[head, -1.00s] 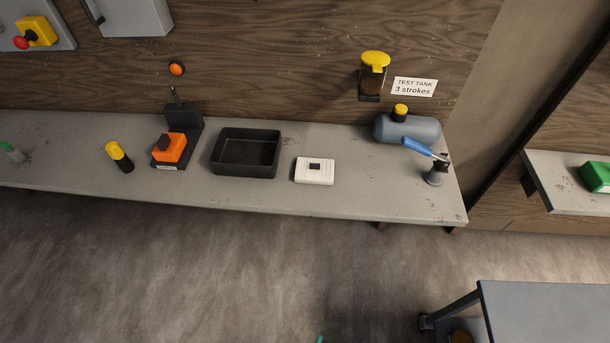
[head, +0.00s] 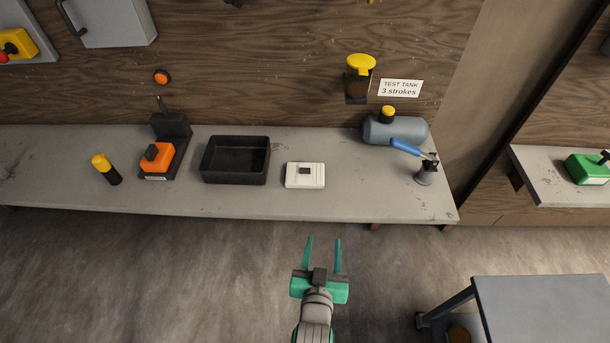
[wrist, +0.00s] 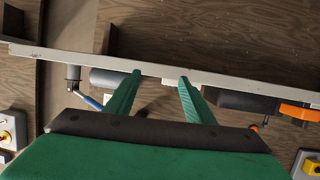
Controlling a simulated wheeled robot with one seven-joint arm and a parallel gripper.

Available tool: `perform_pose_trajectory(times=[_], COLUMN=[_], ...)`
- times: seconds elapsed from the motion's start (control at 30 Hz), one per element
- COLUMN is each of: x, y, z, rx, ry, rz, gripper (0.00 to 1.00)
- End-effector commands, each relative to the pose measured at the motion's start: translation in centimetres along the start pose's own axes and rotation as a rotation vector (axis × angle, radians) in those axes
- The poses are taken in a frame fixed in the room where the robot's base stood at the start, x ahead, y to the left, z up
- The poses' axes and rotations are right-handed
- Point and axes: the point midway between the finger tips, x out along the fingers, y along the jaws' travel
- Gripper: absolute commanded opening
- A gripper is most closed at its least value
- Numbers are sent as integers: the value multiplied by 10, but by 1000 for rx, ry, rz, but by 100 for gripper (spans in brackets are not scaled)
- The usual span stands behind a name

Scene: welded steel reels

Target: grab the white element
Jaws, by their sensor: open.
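The white element (head: 305,175) is a flat white box with a small dark patch on top. It lies on the grey bench (head: 330,207), right of the black tray. My gripper (head: 323,241) has green fingers and is open and empty. In the head view it is in front of the bench edge, below the white element in the picture and apart from it. In the wrist view my gripper (wrist: 156,80) points at the bench edge (wrist: 160,70), with the fingers spread. A small whitish patch at that edge may be the element; I cannot tell.
A grey tank (head: 396,131) and a blue-handled tool (head: 425,172) stand right. A grey table (head: 545,310) is at lower right.

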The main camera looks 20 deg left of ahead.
Motion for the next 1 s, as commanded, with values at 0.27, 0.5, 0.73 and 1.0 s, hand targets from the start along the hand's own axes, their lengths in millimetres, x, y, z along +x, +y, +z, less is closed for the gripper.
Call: perform_pose_trajectory(times=[0.27,0.5,0.73,1.0], x=[56,77,91,128], y=[-34,-55,-62,-66], z=[-71,-111,-120,-117], rx=[-12,-15,-15,-15], ry=[-23,-47,-57,-58], rz=[-58,-88,-96,-95], gripper=[48,48,48,48])
